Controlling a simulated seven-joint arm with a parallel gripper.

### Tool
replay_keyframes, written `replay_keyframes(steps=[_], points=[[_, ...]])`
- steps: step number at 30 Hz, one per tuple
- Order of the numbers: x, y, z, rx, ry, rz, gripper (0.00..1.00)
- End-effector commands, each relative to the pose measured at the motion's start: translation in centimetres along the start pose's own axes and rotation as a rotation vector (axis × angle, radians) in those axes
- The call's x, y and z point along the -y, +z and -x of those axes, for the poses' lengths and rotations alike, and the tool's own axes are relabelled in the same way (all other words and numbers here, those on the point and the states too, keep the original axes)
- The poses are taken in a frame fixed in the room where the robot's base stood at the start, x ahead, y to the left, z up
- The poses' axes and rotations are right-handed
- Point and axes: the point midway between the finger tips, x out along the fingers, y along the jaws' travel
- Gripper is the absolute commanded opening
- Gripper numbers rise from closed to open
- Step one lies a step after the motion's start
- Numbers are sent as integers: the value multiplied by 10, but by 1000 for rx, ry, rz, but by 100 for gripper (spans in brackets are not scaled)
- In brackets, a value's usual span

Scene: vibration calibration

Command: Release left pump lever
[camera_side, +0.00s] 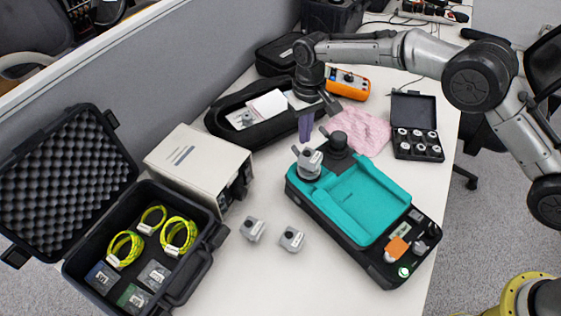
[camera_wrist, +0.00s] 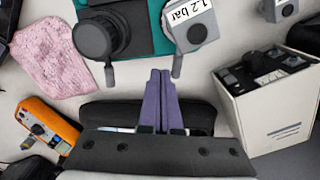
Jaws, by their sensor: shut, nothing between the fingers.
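The teal-and-black calibration case (camera_side: 375,205) lies on the table. At its far end stand a black round pump part (camera_side: 337,143) and a grey sensor block (camera_side: 308,160). In the wrist view the black part (camera_wrist: 101,36) has a short lever (camera_wrist: 109,76) pointing toward my gripper. The grey block, labelled "1.2 bar" (camera_wrist: 191,22), has a similar lever (camera_wrist: 177,66). My gripper (camera_wrist: 160,73), with purple fingers, is shut and empty, its tips between the two levers and closer to the grey block's one. In the side view my gripper (camera_side: 305,138) points down just behind the case. Contact cannot be told.
A pink cloth (camera_side: 362,130), an orange meter (camera_side: 348,84) and an open black pouch (camera_side: 238,112) lie near my gripper. A white box (camera_side: 195,160) stands left. Two grey blocks (camera_side: 252,229) (camera_side: 291,239) sit on clear table in front.

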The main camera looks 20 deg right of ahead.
Motion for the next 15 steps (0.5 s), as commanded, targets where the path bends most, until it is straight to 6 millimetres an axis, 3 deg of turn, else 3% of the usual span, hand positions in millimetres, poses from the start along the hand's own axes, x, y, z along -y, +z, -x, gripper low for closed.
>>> replay_keyframes(steps=[10,15], points=[[0,0,-23,1,0,0,0],[11,-3,-22,-1,0,153,0]])
